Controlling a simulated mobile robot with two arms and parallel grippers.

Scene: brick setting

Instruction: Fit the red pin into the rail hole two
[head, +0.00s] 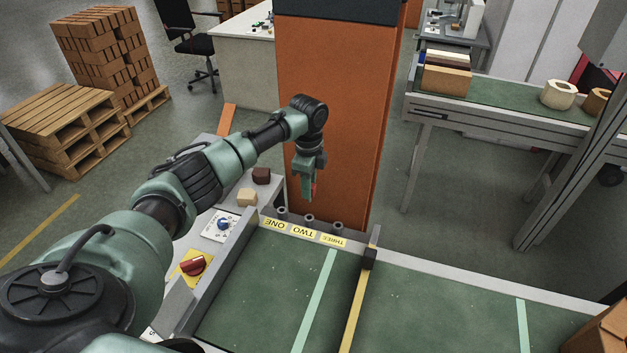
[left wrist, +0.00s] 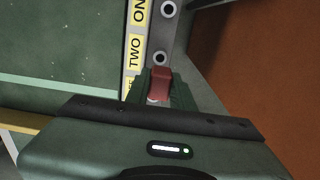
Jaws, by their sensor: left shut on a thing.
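My left gripper (head: 307,190) is shut on the red pin (head: 314,188) and holds it above the rail, near the labels. The rail has three grey ring holes: hole one (head: 282,212), hole two (head: 309,220) and hole three (head: 337,228). Yellow labels ONE, TWO (head: 303,232) and THREE lie beside them. Hole three is hidden in the wrist view. My right gripper is not in view.
An orange pillar (head: 335,110) stands close behind the rail. A dark brown block (head: 261,175), a beige block (head: 247,197) and a red rotary switch (head: 193,265) are on the left ledge. A yellow-edged bar (head: 356,300) crosses the green belt, which is otherwise mostly clear.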

